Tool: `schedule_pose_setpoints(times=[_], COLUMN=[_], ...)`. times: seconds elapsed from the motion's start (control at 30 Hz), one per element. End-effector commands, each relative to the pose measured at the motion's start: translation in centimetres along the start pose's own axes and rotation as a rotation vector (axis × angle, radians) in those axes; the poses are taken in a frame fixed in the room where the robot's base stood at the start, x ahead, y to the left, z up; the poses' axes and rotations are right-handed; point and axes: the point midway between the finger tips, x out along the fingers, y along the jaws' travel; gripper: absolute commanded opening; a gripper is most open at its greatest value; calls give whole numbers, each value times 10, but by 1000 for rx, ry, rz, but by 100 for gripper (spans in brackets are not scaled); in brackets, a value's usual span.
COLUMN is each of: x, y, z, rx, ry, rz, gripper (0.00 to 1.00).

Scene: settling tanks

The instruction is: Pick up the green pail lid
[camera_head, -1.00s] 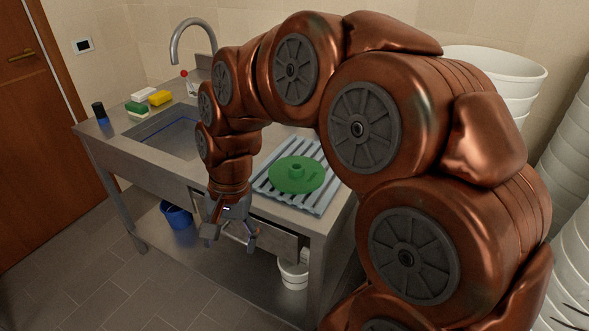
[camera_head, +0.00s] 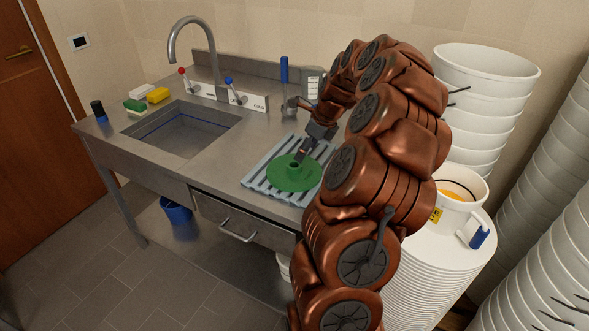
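The green pail lid (camera_head: 285,181) lies flat on a grey-blue ribbed rack (camera_head: 256,184) at the right part of the steel counter. It is a round disc with a raised knob in the middle. My gripper (camera_head: 301,156) is just above and behind the knob, tilted down toward it from the upper right. It looks close to the knob, but I cannot tell whether it touches. The fingers are small and dark here, and their opening is not clear.
A sink basin (camera_head: 185,128) with a tall faucet (camera_head: 172,45) is to the left. Sponges (camera_head: 158,95) and a dark cup (camera_head: 99,111) stand at the far left. A blue-handled tool (camera_head: 284,70) stands behind the rack. Stacked white pails (camera_head: 487,70) crowd the right.

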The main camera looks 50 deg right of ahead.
Motion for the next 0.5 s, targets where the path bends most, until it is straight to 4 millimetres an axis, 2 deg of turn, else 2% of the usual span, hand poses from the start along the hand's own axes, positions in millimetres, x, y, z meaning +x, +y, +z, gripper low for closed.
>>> schedule_pose_setpoints(times=[0.5], x=[43], y=[4], z=[7], rx=[-5], ry=[3], rz=[8], gripper=[72])
